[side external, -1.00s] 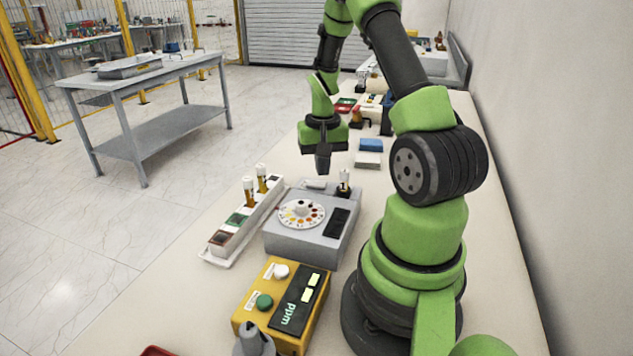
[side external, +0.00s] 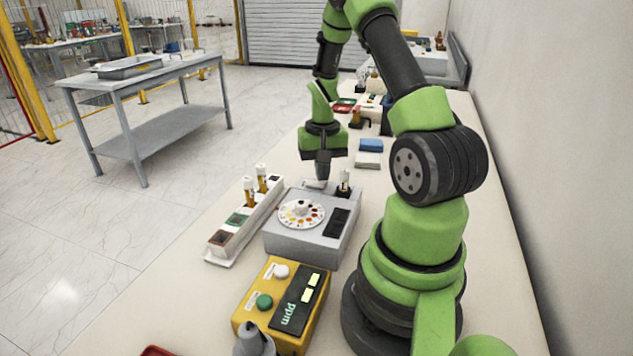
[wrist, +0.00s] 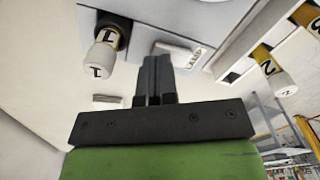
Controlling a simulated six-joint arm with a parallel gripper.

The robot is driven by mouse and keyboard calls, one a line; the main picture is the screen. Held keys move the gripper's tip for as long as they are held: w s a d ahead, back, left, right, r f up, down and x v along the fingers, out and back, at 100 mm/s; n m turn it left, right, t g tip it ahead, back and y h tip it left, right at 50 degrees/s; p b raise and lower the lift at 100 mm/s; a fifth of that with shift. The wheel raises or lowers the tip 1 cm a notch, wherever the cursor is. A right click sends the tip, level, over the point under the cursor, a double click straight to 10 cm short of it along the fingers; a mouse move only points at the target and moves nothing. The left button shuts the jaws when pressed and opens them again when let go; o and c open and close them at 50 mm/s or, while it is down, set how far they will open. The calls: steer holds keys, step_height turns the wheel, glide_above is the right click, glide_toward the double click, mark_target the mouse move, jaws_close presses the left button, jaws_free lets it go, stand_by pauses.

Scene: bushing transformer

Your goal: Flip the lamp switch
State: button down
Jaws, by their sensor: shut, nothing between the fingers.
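The lamp switch is a white rocker beside the label LAMP (wrist: 180,55) in the wrist view. It shows small at the far end of the grey box's (side external: 310,225) top in the side view (side external: 315,184). My gripper (side external: 323,178) points down just above that end of the box. Its dark fingers (wrist: 158,65) are together and empty, right beside the switch in the wrist view. They hide part of it, and I cannot tell whether they touch it.
A vial marked 1 (wrist: 104,58) stands in a black holder near my fingers. Several-coloured dial (side external: 302,212) sits on the box. A white tray (side external: 222,262) with two upright vials is on the left. A yellow ppm box (side external: 262,300) is in front.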

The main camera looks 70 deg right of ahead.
steer(key=shift+f, duration=0.6)
steer(key=shift+r, duration=3.5)
